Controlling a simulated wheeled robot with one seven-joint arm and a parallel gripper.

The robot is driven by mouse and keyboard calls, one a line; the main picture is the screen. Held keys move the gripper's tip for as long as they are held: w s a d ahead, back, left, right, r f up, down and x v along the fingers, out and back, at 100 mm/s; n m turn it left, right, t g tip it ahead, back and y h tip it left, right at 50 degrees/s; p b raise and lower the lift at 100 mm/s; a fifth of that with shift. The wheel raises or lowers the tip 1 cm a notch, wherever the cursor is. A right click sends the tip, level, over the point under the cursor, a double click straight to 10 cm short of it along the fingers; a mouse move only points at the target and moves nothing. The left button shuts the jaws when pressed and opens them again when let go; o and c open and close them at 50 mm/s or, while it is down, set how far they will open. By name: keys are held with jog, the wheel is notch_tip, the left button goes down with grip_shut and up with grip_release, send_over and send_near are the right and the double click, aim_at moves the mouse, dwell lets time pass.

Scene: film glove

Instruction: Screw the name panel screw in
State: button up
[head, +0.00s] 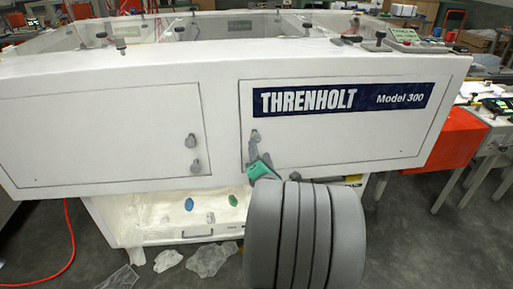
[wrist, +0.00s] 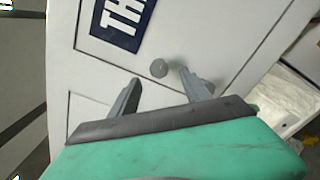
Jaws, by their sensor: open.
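The name panel (head: 340,145) is the white right-hand door under the blue THRENHOLT Model 300 label (head: 345,98). A round grey screw knob (head: 254,136) sits near its left edge, below the label. The knob shows clearly in the wrist view (wrist: 159,68), where it appears between and just beyond my fingertips. My gripper (head: 262,147) is open and empty, with grey fingers and a green body. In the wrist view my gripper (wrist: 159,77) has one finger on each side of the knob, and neither visibly touches it. How deep the screw sits cannot be told.
Below is an open white tray (head: 150,210) with small blue and green items. Clear film scraps (head: 210,258) and a red hose (head: 70,240) lie on the floor. An orange box (head: 455,138) stands right.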

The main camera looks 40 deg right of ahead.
aim_at(257, 139)
jog(key=p+x, duration=0.1)
jog(key=x, duration=0.6)
jog(key=shift+w+d+p, duration=0.1)
jog(key=shift+w+p, duration=0.25)
grip_shut()
